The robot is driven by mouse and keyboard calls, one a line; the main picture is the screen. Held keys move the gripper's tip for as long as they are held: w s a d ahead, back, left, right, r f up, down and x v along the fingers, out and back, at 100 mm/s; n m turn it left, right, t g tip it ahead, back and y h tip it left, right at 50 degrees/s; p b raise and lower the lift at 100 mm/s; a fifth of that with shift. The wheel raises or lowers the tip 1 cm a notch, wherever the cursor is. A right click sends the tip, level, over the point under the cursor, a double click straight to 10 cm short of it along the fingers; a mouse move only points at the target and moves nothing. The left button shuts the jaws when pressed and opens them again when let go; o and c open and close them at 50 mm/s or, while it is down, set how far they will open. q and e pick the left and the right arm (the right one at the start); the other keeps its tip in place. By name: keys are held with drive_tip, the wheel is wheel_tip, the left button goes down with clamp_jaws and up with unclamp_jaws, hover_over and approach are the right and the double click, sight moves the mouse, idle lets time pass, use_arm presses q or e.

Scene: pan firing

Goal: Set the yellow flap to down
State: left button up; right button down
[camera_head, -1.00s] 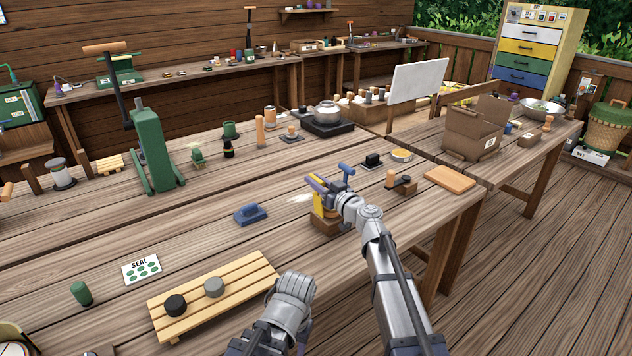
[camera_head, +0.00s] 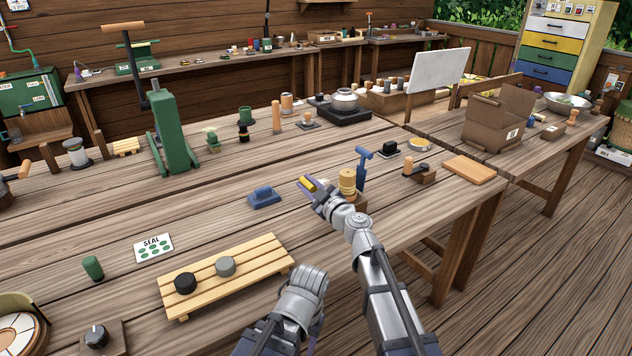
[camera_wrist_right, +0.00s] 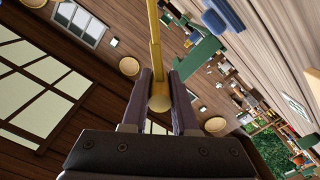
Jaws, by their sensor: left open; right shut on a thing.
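The yellow flap (camera_head: 307,183) shows as a small yellow piece between the fingers of my right gripper (camera_head: 309,187), left of a wooden block with a tan ribbed cylinder (camera_head: 347,181). In the right wrist view the flap is a long yellow bar (camera_wrist_right: 154,45) with a round knob (camera_wrist_right: 159,103) between the fingers of my right gripper (camera_wrist_right: 160,92), which is shut on it. The flap's joint to its base is hidden by my gripper and arm. My left gripper (camera_head: 309,343) is open and empty at the lower middle, its fingers mostly hidden.
A blue lever (camera_head: 363,165) stands just right of the cylinder. A blue block tool (camera_head: 264,198) lies to the left. A slatted rack (camera_head: 250,250) with two round pucks lies nearer. A black-topped stamp (camera_head: 389,147) and a wooden board (camera_head: 469,169) are to the right.

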drive_tip(key=f+b, duration=0.1)
drive_tip(key=f, duration=0.1)
drive_tip(key=s+a+f+n+b, duration=0.1)
drive_tip(key=f+b, duration=0.1)
drive_tip(key=s+a+f+n+b, duration=0.1)
drive_tip(key=f+b, duration=0.1)
drive_tip(key=shift+a, duration=0.25)
drive_tip(key=shift+s+a+f+n+b, duration=0.1)
drive_tip(key=shift+a+f+n+b, duration=0.05)
drive_tip(key=shift+f+n+b, duration=0.65)
drive_tip(key=shift+a+f+n+b, duration=0.1)
drive_tip(key=shift+f+n+b, duration=0.55)
drive_tip(key=shift+n, duration=0.25)
drive_tip(key=c, duration=0.7)
unclamp_jaws()
drive_tip(key=v, duration=0.8)
